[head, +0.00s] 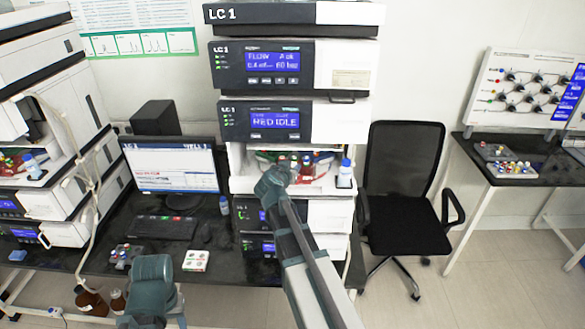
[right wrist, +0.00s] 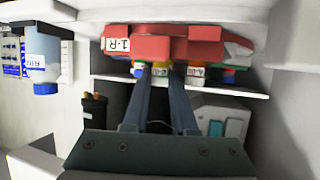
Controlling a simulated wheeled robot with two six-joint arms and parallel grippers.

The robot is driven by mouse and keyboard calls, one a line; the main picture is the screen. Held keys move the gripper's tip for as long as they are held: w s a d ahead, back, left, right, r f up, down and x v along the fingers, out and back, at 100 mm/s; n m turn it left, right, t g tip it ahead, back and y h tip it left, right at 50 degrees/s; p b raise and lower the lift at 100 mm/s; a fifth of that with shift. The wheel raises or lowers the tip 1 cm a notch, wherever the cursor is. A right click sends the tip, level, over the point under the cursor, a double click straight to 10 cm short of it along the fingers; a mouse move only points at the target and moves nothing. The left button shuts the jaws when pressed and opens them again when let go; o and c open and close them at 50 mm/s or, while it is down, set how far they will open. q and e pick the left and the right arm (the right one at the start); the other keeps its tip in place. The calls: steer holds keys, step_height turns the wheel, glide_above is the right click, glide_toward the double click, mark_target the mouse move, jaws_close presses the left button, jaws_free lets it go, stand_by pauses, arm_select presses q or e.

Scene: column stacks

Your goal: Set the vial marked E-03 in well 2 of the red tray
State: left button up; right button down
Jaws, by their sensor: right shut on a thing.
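The red tray (right wrist: 150,47) sits inside the open bay of the LC 1 stack, with a white label reading 1-R; in the head view (head: 305,168) it is small and partly hidden by my arm. Several vials with coloured caps show along it. My right gripper (right wrist: 161,70) reaches into the bay, its two fingers shut on a yellow-capped vial (right wrist: 162,72) at the tray. Its marking is not readable, and I cannot tell which well it is at. Only part of my left arm shows, without fingers.
The bay's walls and a shelf edge (right wrist: 245,91) close in around my right gripper. A blue-capped bottle (head: 345,172) stands at the bay's right. A chair (head: 405,190) stands right.

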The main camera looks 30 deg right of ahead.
stand_by(0.4)
steer(key=c, duration=0.6)
jaws_free()
steer(key=shift+c, duration=0.2)
steer(key=shift+s, duration=0.1)
steer(key=p+v, duration=0.5)
steer(key=v, duration=0.8)
steer(key=shift+s+a+r, duration=0.2)
steer(key=shift+a, duration=0.1)
steer(key=shift+f, duration=0.1)
